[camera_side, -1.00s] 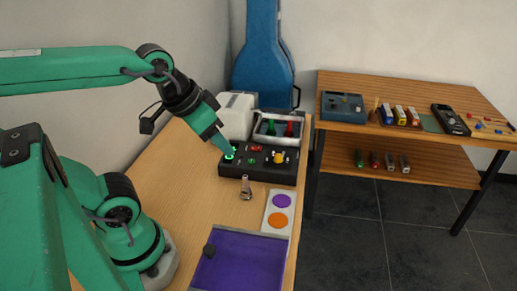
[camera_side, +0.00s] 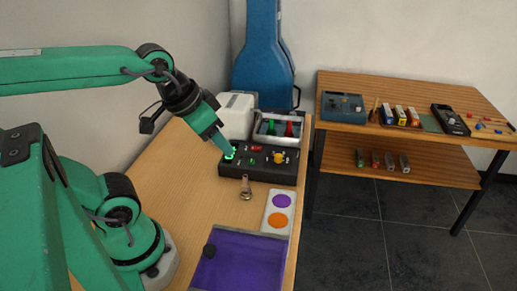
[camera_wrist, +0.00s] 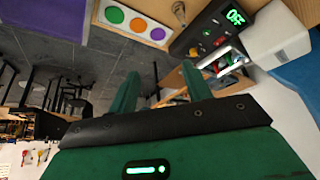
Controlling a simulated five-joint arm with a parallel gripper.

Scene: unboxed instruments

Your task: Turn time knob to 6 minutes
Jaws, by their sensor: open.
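The black control box (camera_side: 258,174) stands near the far end of the wooden workbench. A yellow knob (camera_side: 279,157) sits on its right part. A red control (camera_side: 256,148) and a green button (camera_side: 251,161) are left of the knob. A lit green display (camera_side: 230,152) is at the left end; in the wrist view the display (camera_wrist: 235,17) reads OFF. Knob markings are too small to read. My gripper (camera_side: 226,150) is open and empty by the display end, left of and apart from the yellow knob. Its two fingers also show in the wrist view (camera_wrist: 160,85).
Behind the box are a white appliance (camera_side: 236,114) and a tray (camera_side: 263,139) with green and red items.

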